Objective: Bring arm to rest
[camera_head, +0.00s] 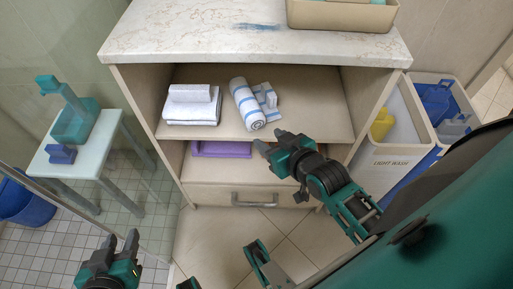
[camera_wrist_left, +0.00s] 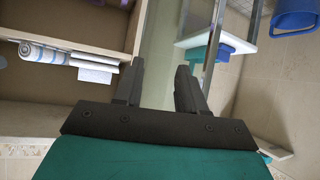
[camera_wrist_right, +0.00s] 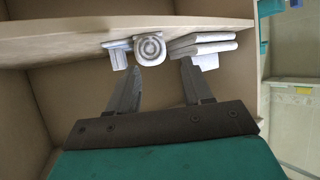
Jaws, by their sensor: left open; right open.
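My right gripper (camera_head: 270,140) is in front of the vanity's open lower shelf, below the rolled towel. In the right wrist view its fingers (camera_wrist_right: 161,65) are apart with nothing held between them. My left gripper (camera_head: 120,237) is low at the bottom left, over the floor in front of the glass panel. In the left wrist view its fingers (camera_wrist_left: 160,64) are apart and empty. The vanity (camera_head: 255,43) has a marble top, an open shelf and a drawer with a grey handle.
Folded white towels (camera_head: 192,112) and a blue-striped rolled towel (camera_head: 247,104) lie on the shelf. A purple tray (camera_head: 222,149) sits below. A stool (camera_head: 95,150) with teal items stands left, near a blue bucket (camera_head: 25,203). A white laundry bin (camera_head: 395,150) stands right.

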